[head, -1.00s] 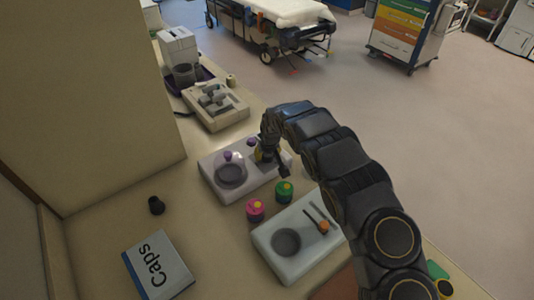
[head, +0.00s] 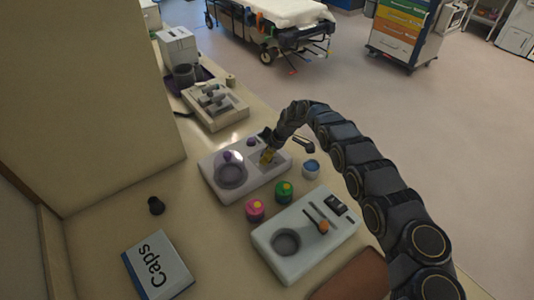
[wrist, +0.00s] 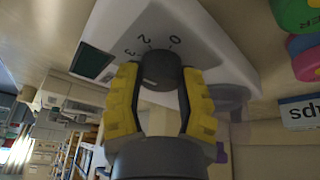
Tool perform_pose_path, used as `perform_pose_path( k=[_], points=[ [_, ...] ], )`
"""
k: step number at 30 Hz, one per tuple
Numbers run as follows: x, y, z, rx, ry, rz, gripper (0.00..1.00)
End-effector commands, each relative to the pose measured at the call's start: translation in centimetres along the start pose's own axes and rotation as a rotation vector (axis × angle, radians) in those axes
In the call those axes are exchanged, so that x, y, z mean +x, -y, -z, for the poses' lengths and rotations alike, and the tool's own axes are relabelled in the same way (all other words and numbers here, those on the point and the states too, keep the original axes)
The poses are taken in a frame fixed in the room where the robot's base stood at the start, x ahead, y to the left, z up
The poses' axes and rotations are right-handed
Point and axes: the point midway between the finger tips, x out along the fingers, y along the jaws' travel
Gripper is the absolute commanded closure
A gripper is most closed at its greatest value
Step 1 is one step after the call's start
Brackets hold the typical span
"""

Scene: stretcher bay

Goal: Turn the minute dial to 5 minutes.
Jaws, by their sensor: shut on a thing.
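The minute dial (wrist: 160,68) is a dark round knob on a white device, with the marks 0, 2 and 3 showing beside it in the wrist view. My gripper (wrist: 158,84) has its yellow fingers on both sides of the dial, shut on it. Which mark the dial points to, I cannot tell. In the head view, my gripper (head: 267,156) comes down on the right part of the white device (head: 211,165), which also bears a round bowl and purple knobs (head: 227,156). The dial is hidden there by the gripper.
A second white device (head: 285,273) with a grey bowl and orange-ended stick stands nearer. Pink (head: 255,208), green (head: 284,190) and blue-white (head: 311,169) jars stand between. A beige device (head: 215,104) stands behind.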

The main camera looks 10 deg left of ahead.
Motion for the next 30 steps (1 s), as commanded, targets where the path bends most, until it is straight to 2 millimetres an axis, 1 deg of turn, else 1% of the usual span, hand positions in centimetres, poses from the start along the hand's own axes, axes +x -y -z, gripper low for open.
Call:
perform_pose_path(
  k=[1, 6, 12, 22, 30],
  points=[
    [0.16, 0.00, 0.28, -0.044, -0.010, 0.015, 0.95],
    [0.26, 0.12, 0.34, -0.195, -0.016, 0.079, 0.96],
    [0.30, 0.22, 0.24, -0.343, -0.018, 0.143, 0.96],
    [0.25, 0.26, 0.18, -0.469, -0.021, 0.199, 0.96],
    [0.28, 0.31, 0.03, -0.517, -0.023, 0.224, 0.96]
  ],
)
